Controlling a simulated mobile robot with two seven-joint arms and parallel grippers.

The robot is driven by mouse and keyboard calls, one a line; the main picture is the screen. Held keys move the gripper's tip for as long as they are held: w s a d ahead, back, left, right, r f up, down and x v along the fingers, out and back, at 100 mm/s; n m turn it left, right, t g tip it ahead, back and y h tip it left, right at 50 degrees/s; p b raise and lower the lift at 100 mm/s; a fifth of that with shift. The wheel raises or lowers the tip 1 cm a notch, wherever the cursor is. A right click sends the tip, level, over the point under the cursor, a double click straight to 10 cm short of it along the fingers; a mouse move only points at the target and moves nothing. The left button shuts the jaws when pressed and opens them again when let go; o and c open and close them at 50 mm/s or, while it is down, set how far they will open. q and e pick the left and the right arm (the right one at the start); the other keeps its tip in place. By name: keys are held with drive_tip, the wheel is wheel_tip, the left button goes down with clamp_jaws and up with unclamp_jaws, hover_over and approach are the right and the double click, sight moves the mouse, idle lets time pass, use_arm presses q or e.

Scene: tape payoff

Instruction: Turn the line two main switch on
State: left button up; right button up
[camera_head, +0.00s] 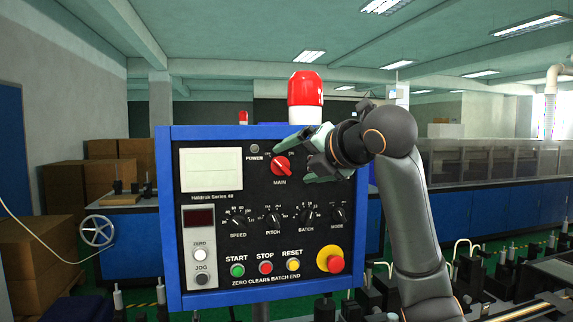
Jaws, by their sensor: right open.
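The control panel (197,238) is a black face in a blue frame in front of me. Its red MAIN switch (280,166) sits near the top middle, with its knob tilted. The small POWER lamp (254,148) to its left looks grey and unlit. My right gripper (298,158) comes in from the right, its green-grey fingers just right of the MAIN switch. The fingers are open, one above and one below, and appear close to the knob. Whether they touch it I cannot tell. The right side of the dial marks is partly hidden. My left gripper is not in view.
Below the switch are several black knobs (274,219), START (237,270), STOP (266,267) and RESET (293,265) buttons, and a red emergency stop (331,259). A red and white beacon (305,92) stands above the panel. Machinery fills the lower right.

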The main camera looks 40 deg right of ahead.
sight(284, 167)
drive_tip(key=shift+x, duration=2.3)
drive_tip(key=c, duration=1.4)
